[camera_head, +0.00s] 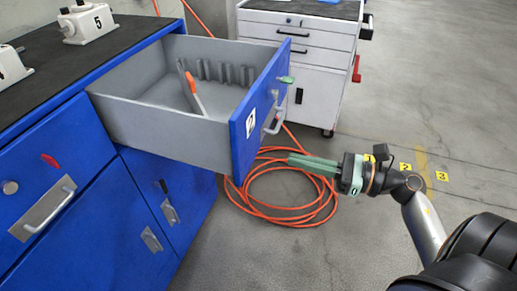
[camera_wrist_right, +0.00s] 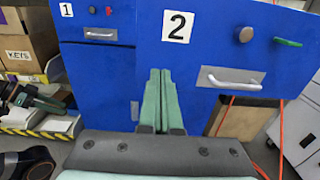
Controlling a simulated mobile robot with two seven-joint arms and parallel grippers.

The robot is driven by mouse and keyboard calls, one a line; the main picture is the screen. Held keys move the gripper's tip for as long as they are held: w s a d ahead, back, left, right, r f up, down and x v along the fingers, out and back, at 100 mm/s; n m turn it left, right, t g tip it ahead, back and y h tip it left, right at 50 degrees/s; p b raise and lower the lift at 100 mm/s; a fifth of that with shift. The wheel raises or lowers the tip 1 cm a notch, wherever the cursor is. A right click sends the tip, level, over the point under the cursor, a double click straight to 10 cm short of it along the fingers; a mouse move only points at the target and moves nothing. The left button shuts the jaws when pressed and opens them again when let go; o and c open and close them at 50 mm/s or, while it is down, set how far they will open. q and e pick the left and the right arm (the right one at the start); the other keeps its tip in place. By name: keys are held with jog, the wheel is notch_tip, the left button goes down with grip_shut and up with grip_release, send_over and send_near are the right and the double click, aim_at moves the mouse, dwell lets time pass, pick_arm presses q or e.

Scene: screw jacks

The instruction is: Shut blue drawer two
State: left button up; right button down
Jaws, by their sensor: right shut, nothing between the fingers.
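Blue drawer two (camera_head: 240,139) stands pulled out of the blue cabinet in the head view. Its grey inside holds an orange-handled tool (camera_head: 192,88). Its front carries a "2" label, a metal handle, a knob and a green tab. My right gripper (camera_head: 292,160) is shut and empty, in front of the drawer front and pointing at it. In the right wrist view the drawer front (camera_wrist_right: 205,60) fills the upper middle, and the green fingers (camera_wrist_right: 158,75) lie together below the "2" label. I cannot tell if they touch the front. My left gripper is not in view.
A neighbouring blue drawer with label "1" (camera_wrist_right: 75,40) is closed. An orange hose (camera_head: 285,215) lies coiled on the floor below the open drawer. A white tool cabinet (camera_head: 320,85) stands behind. Numbered jack blocks (camera_head: 88,22) sit on the black worktop.

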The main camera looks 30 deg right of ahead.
aim_at(247, 148)
jog(key=p+x, duration=0.1)
jog(key=x, duration=0.7)
jog(key=shift+w+a, duration=0.25)
jog(key=shift+w, duration=0.1)
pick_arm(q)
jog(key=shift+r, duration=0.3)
